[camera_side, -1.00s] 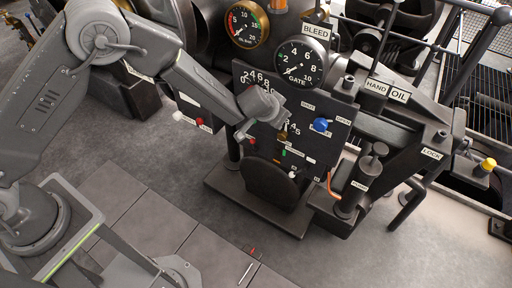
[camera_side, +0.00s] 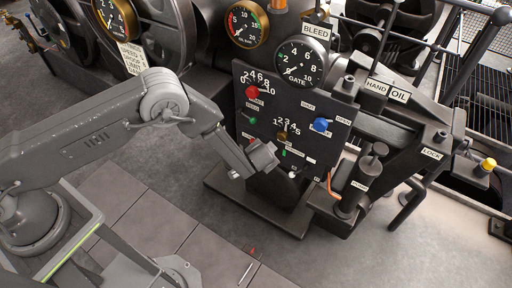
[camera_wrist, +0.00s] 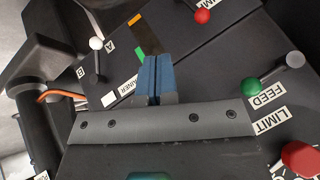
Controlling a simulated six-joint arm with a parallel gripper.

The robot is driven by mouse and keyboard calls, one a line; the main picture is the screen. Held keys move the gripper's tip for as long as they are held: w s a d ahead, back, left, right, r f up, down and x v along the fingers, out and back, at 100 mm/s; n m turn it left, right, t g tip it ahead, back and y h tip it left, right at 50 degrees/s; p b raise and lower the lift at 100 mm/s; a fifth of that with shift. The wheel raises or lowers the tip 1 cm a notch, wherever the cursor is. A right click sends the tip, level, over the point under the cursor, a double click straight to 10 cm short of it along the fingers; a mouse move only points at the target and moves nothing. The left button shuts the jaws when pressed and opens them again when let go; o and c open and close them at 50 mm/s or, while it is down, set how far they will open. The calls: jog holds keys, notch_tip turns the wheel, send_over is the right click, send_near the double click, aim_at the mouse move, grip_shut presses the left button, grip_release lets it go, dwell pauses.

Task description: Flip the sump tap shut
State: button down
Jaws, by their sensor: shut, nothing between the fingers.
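My gripper (camera_side: 264,158) is in front of the lower left of the dark control panel (camera_side: 322,107). In the wrist view its blue-grey fingers (camera_wrist: 155,75) are together and empty. No label reading sump is legible, so I cannot say for sure which control is the tap.
The side view also shows a blue knob (camera_side: 320,125) on the panel, gauges (camera_side: 300,62) above and a pump (camera_side: 352,185) to the right.

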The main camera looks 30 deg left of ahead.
jog(key=w+a+f, duration=0.6)
jog(key=f, duration=0.1)
jog(key=shift+w+a+f, duration=0.2)
jog(key=shift+w+a, duration=0.1)
jog(key=shift+w, duration=0.05)
